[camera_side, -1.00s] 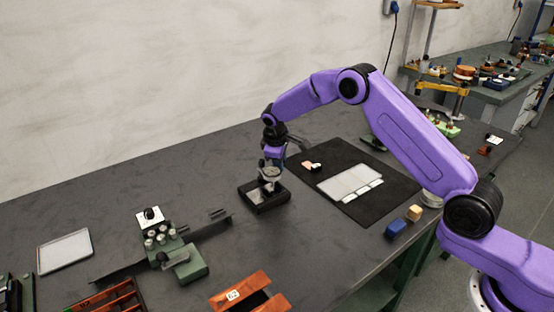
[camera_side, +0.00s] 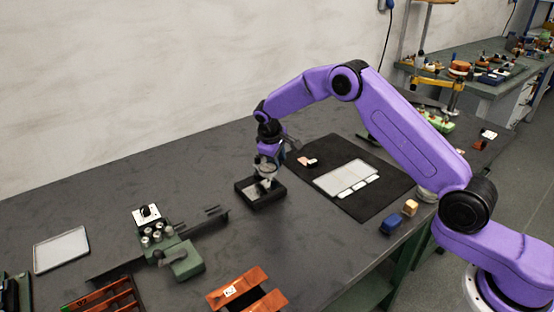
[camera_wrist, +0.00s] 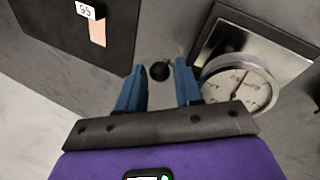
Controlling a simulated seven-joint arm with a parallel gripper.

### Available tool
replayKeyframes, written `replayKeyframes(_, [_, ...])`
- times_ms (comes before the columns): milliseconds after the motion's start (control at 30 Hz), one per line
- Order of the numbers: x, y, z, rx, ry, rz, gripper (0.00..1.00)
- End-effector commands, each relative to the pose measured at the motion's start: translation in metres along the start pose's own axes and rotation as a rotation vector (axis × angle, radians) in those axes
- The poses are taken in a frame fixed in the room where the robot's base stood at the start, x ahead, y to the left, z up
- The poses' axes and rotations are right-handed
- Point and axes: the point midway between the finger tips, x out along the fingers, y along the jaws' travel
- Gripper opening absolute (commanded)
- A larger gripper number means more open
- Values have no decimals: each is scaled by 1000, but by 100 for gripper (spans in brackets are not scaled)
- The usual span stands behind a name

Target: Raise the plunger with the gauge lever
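The dial gauge (camera_wrist: 238,84) has a round white face with a red needle and stands on a dark base with a pale metal plate, right of my fingers in the wrist view. In the side view the gauge (camera_side: 266,170) is partly hidden by my gripper, above its black base (camera_side: 262,203). A small round black knob (camera_wrist: 160,71), apparently the lever's end, lies between my fingertips. My gripper (camera_wrist: 159,66) has two blue fingers, open, with a gap visible on both sides of the knob. The plunger cannot be made out.
A black mat (camera_side: 375,207) with pale plates (camera_side: 347,178) lies right of the gauge. A green fixture (camera_side: 183,262) with a dark rail is at left, and a grey tray (camera_side: 62,249) beyond it. Blue (camera_side: 391,224) and tan (camera_side: 410,207) blocks sit by the front edge.

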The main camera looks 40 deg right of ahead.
Motion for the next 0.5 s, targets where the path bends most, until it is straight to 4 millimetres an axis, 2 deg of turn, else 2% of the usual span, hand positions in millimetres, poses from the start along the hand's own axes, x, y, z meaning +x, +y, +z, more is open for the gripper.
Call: replayKeyframes(500, [1,-1,-2,-42,15,-2,49])
